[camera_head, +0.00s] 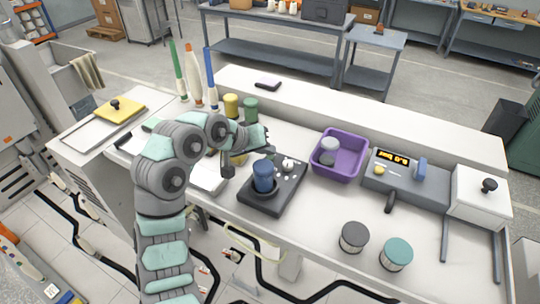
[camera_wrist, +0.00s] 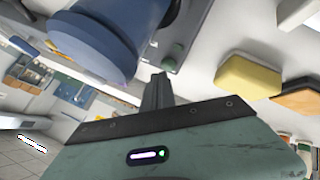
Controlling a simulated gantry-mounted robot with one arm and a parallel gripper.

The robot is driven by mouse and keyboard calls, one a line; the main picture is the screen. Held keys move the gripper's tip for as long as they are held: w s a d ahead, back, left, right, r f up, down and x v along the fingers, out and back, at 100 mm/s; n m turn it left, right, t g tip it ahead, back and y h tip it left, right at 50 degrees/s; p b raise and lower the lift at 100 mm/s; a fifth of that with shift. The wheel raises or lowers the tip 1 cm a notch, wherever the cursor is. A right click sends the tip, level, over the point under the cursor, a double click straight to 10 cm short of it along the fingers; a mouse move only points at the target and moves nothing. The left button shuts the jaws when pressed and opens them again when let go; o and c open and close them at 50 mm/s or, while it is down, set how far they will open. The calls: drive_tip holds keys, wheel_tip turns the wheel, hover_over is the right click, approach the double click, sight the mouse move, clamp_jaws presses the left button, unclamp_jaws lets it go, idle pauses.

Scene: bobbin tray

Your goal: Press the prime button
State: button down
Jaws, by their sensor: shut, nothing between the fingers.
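A dark grey device (camera_head: 285,195) stands on the bench with a blue cylinder (camera_head: 263,175) upright on its left part. A white knob (camera_head: 288,164) and small controls sit on its top. In the wrist view the blue cylinder (camera_wrist: 100,40) looms large at upper left. A small round green button (camera_wrist: 169,64) shows beside it; I cannot read any label, so I cannot tell if it is the prime button.
A purple bin (camera_head: 340,174) stands right of the device, then a grey unit with a display (camera_head: 405,178) and a white box (camera_head: 481,192). Tall cones (camera_head: 193,77) and spools stand behind my arm. Two round jars (camera_head: 354,237) are at the front right. A yellow block (camera_wrist: 247,77) shows in the wrist view.

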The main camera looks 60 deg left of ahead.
drive_tip(key=shift+r, duration=0.4)
drive_tip(key=shift+r, duration=0.1)
drive_tip(key=shift+r+p, duration=0.75)
drive_tip(key=shift+r, duration=1.7)
